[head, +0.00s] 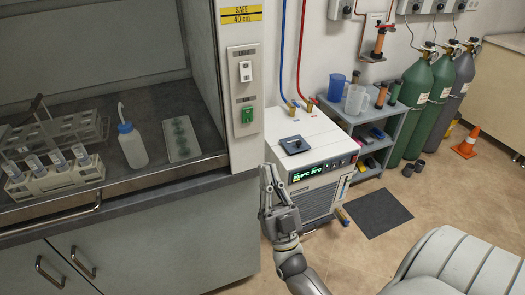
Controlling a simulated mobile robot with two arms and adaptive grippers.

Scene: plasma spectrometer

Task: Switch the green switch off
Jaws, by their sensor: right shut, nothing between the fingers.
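The green switch (248,115) is a small rocker on a pale plate on the front post of the fume hood. Whether it is on or off is too small to tell. A white switch (246,71) sits above it on the same plate. My right gripper (270,169) is shut and empty, with its fingers pointing up. In the picture it is below and slightly right of the green switch, apart from it. My left gripper is not in view.
The fume hood worktop (110,187) at left holds a wash bottle (132,146) and tube racks. A chiller unit (318,160) stands behind my right gripper. Gas cylinders (412,108) and an orange cone (467,144) are farther right. Open floor lies in front.

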